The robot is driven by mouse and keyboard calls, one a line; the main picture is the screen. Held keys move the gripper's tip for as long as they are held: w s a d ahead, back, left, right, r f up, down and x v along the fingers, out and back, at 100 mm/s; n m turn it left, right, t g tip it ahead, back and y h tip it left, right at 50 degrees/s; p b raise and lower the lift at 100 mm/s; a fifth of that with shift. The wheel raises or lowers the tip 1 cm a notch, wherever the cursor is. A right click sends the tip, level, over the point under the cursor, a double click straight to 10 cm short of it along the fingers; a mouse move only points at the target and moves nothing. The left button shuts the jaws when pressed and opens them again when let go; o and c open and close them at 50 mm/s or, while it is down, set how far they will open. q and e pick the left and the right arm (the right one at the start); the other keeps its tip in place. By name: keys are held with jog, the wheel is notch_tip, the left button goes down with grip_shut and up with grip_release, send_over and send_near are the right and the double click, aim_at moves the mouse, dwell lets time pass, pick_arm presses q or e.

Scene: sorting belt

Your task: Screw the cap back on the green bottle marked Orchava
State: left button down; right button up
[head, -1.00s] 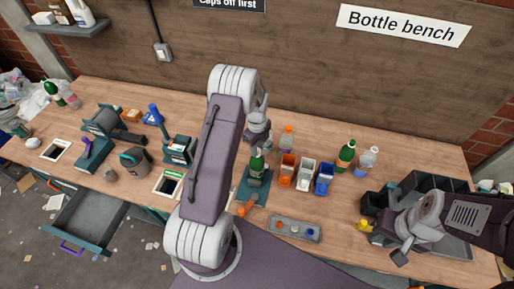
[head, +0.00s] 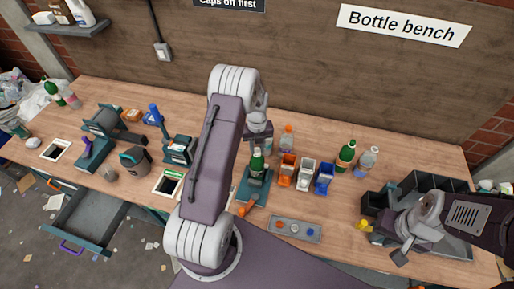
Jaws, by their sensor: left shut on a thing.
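A green bottle (head: 257,164) stands upright in a teal holder (head: 254,190) near the middle of the bench. Its lettering is too small to read. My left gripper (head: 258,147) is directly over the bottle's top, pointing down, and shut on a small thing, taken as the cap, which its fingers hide. Whether the cap touches the bottle's neck I cannot tell. A second green bottle (head: 346,153) stands further right. My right gripper (head: 401,257) is at the right, by the dark bins, away from both bottles; its fingers are too unclear to judge.
A grey tray (head: 292,229) with orange, white and blue caps lies in front. Orange, white and blue small bins (head: 324,180) stand just right of the holder. Clear bottles (head: 367,160) stand behind. Dark crates (head: 434,183) fill the right end.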

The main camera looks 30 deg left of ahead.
aim_at(257, 150)
pick_arm(q)
jog(key=c, duration=1.1)
grip_release()
jog(key=shift+m, duration=0.3)
jog(key=shift+w+r, duration=0.1)
jog(key=shift+r, duration=0.15)
notch_tip(257, 150, up, 8)
jog(key=b, duration=0.3)
jog(key=shift+f, duration=0.1)
jog(key=shift+r, duration=0.35)
